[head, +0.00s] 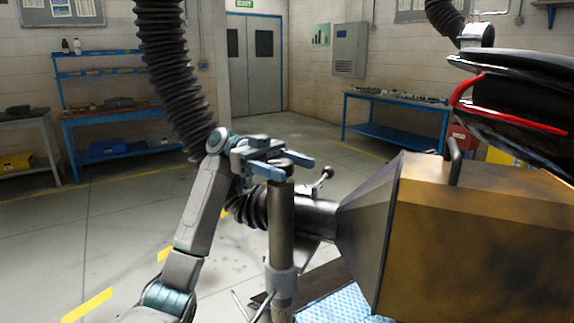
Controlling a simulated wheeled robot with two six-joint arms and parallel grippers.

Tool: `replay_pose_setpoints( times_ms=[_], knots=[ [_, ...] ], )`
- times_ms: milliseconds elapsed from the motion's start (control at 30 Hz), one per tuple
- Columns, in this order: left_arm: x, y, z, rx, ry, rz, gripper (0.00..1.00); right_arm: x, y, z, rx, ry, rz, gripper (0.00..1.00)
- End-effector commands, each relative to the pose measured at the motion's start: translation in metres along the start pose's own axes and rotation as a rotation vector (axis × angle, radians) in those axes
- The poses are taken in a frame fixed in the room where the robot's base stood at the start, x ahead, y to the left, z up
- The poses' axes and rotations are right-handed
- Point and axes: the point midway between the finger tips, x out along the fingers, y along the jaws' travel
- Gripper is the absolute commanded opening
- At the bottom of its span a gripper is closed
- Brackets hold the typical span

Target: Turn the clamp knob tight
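My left gripper (284,166) comes in from the left, with its two blue fingers apart and level. It is at the top of an upright grey stand post (281,222); the post's dark top shows between the fingers, and I cannot tell whether they touch it. Just right of the post, a dark lever with a ball end (322,182) sticks up from a metal pipe; it may be the clamp knob, but I cannot be sure. A pale collar (281,283) sits lower on the post. My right gripper is out of view.
A tan box with a dark funnel-shaped front (372,215) joins the pipe and fills the right. A black hose (170,75) hangs from above near my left arm. A black and red motorcycle part (515,105) is upper right. Floor at left is clear.

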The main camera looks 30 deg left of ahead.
Motion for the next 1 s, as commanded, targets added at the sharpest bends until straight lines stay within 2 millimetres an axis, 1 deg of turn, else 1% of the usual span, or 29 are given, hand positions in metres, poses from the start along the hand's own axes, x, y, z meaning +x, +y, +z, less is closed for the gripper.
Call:
replay_pose_setpoints(
  times_ms=[267,367,467,533,600,800,900,1000],
  knots=[
    [-0.001,0.000,-0.002,0.002,0.002,-0.003,0.67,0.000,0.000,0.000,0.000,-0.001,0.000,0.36],
    [-0.006,-0.001,-0.002,0.002,0.002,-0.004,0.67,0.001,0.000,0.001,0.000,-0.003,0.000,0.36],
    [-0.019,0.000,-0.002,0.002,0.001,-0.005,0.67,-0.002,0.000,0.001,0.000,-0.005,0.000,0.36],
    [-0.033,0.000,-0.002,0.002,0.002,-0.007,0.67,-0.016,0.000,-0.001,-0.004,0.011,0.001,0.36],
    [-0.048,0.000,-0.002,0.001,0.002,-0.006,0.67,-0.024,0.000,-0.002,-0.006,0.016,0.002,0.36],
    [-0.086,0.001,-0.002,0.002,0.002,-0.005,0.67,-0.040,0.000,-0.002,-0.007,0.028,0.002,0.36],
    [-0.098,0.001,-0.002,0.003,0.002,-0.003,0.67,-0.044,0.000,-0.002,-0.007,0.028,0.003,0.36],
    [-0.105,0.001,-0.002,0.003,0.002,-0.002,0.67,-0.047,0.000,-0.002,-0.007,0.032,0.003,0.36]
  ],
)
